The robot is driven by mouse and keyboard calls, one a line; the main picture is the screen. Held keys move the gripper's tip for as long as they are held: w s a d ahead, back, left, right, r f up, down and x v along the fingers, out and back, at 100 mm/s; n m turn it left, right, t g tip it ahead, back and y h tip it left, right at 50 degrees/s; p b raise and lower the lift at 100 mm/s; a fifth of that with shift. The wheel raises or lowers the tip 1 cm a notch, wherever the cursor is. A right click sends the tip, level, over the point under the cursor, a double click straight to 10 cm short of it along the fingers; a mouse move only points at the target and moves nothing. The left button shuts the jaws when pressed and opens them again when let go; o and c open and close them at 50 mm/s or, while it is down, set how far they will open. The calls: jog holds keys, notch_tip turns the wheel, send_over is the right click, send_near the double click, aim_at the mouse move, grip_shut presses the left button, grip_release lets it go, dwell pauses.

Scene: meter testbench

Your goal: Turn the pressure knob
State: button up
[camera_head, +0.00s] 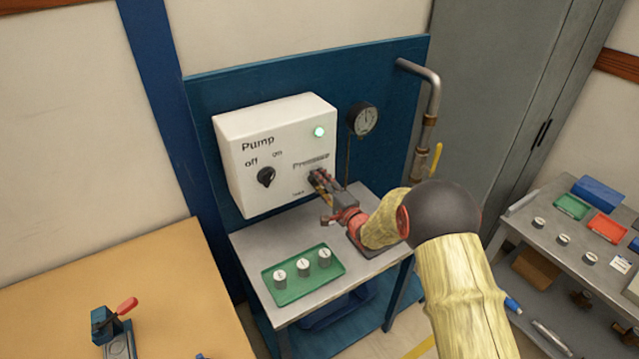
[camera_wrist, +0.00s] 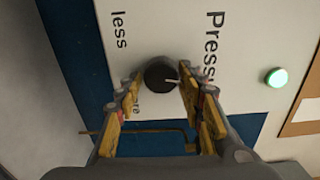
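The black round pressure knob (camera_wrist: 158,74) sits on the white pump box (camera_head: 250,130), beside the printed words "Pressure" and "less". A light pointer mark shows on its face. My gripper (camera_wrist: 160,84) is open, with one yellow-and-grey finger on either side of the knob. Small gaps seem to show between the fingers and the knob; I cannot tell if either touches. In the head view my gripper (camera_head: 319,178) reaches the box front below "Pressure" and hides the knob there.
The pump switch (camera_head: 266,177) is left of my gripper. A green lamp (camera_head: 319,132) is lit above. A round gauge (camera_head: 363,119) and a pipe (camera_head: 430,100) stand to the right. A green tray (camera_head: 290,290) with several small cylinders lies on the bench below.

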jog(key=shift+o, duration=1.2)
jog(key=shift+s, duration=0.15)
jog(key=v, duration=1.1)
jog(key=shift+s+d, duration=0.25)
